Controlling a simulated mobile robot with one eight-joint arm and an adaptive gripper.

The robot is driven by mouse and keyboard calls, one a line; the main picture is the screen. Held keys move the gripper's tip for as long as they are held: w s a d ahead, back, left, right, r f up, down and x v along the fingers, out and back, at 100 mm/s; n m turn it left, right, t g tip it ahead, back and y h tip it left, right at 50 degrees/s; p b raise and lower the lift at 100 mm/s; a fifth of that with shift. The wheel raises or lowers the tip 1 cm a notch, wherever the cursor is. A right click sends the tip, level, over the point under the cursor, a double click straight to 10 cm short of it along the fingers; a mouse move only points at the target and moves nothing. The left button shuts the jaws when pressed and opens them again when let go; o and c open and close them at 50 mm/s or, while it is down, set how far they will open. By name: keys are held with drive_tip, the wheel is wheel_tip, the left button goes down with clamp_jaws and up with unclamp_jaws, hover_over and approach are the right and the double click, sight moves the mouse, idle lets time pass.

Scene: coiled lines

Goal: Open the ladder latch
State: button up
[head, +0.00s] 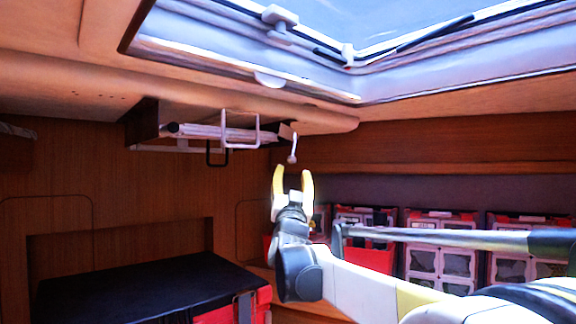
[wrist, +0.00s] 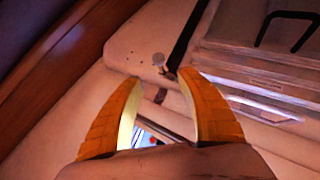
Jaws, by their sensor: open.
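The folded ladder (head: 205,131) is stowed flat under the ceiling, left of centre in the head view. A small pale lever with a rounded end, which looks like the latch (head: 293,150), hangs at its right end. My gripper (head: 292,172) is open and empty, pointing up just below the lever in that view. In the wrist view, the small rounded knob (wrist: 159,62) shows just beyond the gap between my yellow fingertips (wrist: 158,79), nearer the right one. The ladder (wrist: 248,82) lies to the right there. I see no contact between fingers and knob.
An open hatch (head: 330,75) is overhead. A white loop (head: 257,132) and a black loop (head: 216,160) hang from the ladder. A black-topped red case (head: 140,295) stands lower left. The space around my gripper is open.

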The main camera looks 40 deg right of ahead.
drive_tip(key=shift+v, duration=0.8)
